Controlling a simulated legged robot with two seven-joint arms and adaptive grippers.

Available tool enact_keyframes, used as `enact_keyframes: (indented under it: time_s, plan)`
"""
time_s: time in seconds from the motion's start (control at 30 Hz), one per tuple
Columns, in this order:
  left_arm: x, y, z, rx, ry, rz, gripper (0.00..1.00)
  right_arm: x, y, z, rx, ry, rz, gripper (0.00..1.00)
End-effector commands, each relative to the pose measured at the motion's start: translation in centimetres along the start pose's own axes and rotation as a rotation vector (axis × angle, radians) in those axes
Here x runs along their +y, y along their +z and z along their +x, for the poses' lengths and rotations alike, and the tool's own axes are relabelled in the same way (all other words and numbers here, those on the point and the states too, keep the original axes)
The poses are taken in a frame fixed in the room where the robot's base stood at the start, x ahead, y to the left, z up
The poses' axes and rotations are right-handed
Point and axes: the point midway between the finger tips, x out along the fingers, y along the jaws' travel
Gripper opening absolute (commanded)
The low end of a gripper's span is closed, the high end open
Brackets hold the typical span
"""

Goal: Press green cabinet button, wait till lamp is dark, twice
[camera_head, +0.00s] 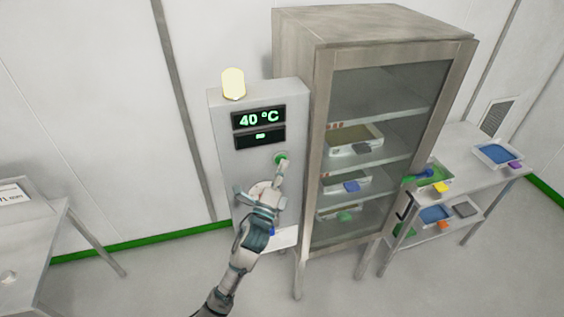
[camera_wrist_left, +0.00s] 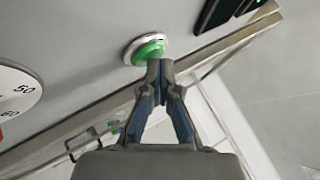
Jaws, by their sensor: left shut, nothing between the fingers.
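The green button (camera_head: 281,158) sits on the front of the grey control cabinet (camera_head: 228,168), below the displays. It also shows in the left wrist view (camera_wrist_left: 148,52) inside a white ring. My left gripper (camera_head: 282,168) is shut and empty, with its fingertips at the button's lower edge; in the left wrist view the tips (camera_wrist_left: 160,66) overlap the button's edge. I cannot tell whether they touch it. The lamp (camera_head: 233,83) on top of the cabinet is lit pale yellow. The upper display (camera_head: 258,118) reads 40 °C. My right gripper is not in view.
A glass-fronted drying cabinet (camera_head: 318,100) with trays on its shelves stands right beside the control cabinet. A dial (camera_wrist_left: 12,100) lies left of the button in the wrist view. A side table (camera_head: 478,183) with trays is at right, another table (camera_head: 30,222) at left.

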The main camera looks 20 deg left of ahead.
Motion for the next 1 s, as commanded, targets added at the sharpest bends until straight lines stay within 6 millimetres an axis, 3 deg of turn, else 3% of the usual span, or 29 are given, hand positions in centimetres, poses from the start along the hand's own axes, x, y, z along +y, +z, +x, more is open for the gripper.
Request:
enact_keyframes:
  time_s: [1.0]
  plan:
    - [-1.5, -1.5, -2.0, 0.001, 0.000, -0.001, 0.00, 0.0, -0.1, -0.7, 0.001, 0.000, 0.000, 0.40]
